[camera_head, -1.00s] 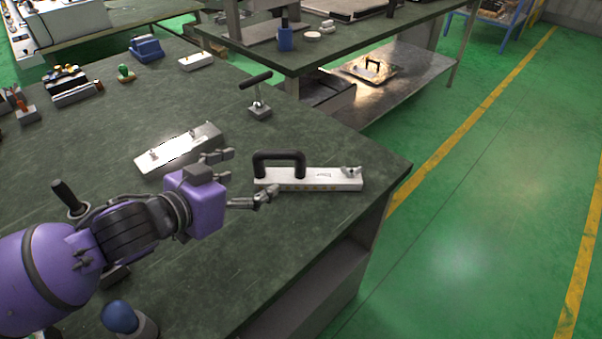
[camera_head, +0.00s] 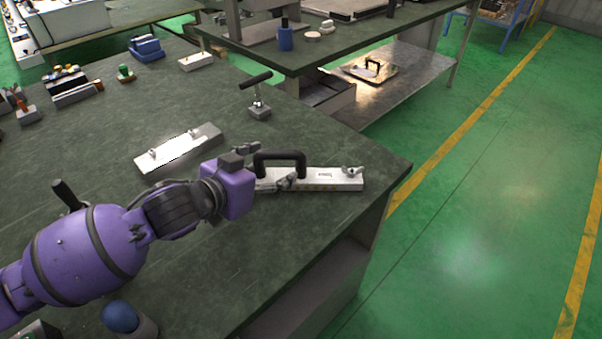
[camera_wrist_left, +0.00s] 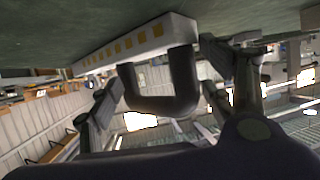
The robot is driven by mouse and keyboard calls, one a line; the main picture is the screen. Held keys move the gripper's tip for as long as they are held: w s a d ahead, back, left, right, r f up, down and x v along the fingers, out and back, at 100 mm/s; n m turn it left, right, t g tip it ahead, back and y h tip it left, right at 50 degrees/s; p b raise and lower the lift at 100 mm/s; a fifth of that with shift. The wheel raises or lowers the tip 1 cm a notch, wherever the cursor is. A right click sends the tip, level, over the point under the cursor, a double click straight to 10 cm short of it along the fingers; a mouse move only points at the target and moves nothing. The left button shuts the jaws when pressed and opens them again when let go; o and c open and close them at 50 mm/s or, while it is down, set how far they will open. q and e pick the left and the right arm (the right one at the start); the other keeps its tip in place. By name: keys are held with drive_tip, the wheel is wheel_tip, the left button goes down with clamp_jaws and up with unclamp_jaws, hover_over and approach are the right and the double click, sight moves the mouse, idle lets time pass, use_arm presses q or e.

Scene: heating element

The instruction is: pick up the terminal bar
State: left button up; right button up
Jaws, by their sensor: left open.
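The terminal bar (camera_head: 325,178) is a pale metal bar with a black arched handle (camera_head: 280,156) near its left end and a small wing-like clamp at its right end. It lies near the right edge of the dark green bench. My left gripper (camera_head: 276,176) is open at the handle end of the bar, and its fingers overlap the bar's left part. In the left wrist view the handle (camera_wrist_left: 165,95) stands between the two spread fingers, and the bar (camera_wrist_left: 140,42) shows with a row of yellow squares. The right gripper is not in view.
A second metal plate with small knobs (camera_head: 178,149) lies left of the bar. A black-handled clamp (camera_head: 258,97) stands behind it. A blue-domed object (camera_head: 121,317) sits near the front. The bench drops off to a green floor at the right.

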use_arm(q)
clamp_jaws()
idle(0.4)
drive_tip(key=shift+r, duration=0.1)
wheel_tip(320, 180, up, 10)
idle(0.6)
